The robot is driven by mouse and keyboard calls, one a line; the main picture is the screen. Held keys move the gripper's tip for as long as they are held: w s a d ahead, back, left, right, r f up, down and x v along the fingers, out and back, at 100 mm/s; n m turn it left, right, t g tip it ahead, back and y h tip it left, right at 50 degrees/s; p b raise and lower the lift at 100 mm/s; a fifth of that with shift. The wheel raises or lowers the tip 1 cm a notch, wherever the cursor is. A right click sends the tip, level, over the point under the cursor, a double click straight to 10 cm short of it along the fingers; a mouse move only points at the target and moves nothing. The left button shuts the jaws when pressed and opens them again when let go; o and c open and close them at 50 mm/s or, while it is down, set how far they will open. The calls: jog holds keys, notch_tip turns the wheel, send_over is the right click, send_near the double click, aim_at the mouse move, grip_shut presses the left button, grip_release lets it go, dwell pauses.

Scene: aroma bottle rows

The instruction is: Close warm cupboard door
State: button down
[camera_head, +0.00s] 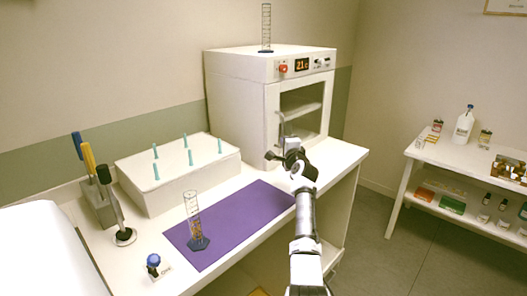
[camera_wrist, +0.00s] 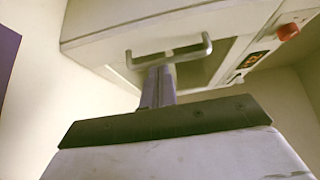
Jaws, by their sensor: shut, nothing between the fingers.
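The warm cupboard (camera_head: 235,100) is a white box with a lit display, standing at the far end of the bench. Its windowed door (camera_head: 272,115) looks flush with the front or nearly so; I cannot tell whether a small gap is left. The door handle (camera_wrist: 205,46) is a pale bar across the wrist view. My gripper (camera_head: 280,150) is in front of the door, low by the handle. In the wrist view its fingers (camera_wrist: 158,86) are together and empty, with their tips at or just below the handle; contact is unclear.
A tall cylinder (camera_head: 266,28) stands on the cupboard. On the bench are a purple mat (camera_head: 235,215) with another cylinder (camera_head: 194,222), a white block with teal pegs (camera_head: 180,182), and a tool holder (camera_head: 104,205). A shelf (camera_head: 440,158) with bottles stands at right; floor between is clear.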

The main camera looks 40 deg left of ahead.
jog(key=s+a+b, duration=0.1)
jog(key=s+a, duration=0.2)
jog(key=s, duration=0.6)
jog(key=shift+s+a+b, duration=0.2)
jog(key=shift+a+b, duration=0.1)
jog(key=shift+d+r, duration=0.1)
jog(key=shift+r, duration=0.05)
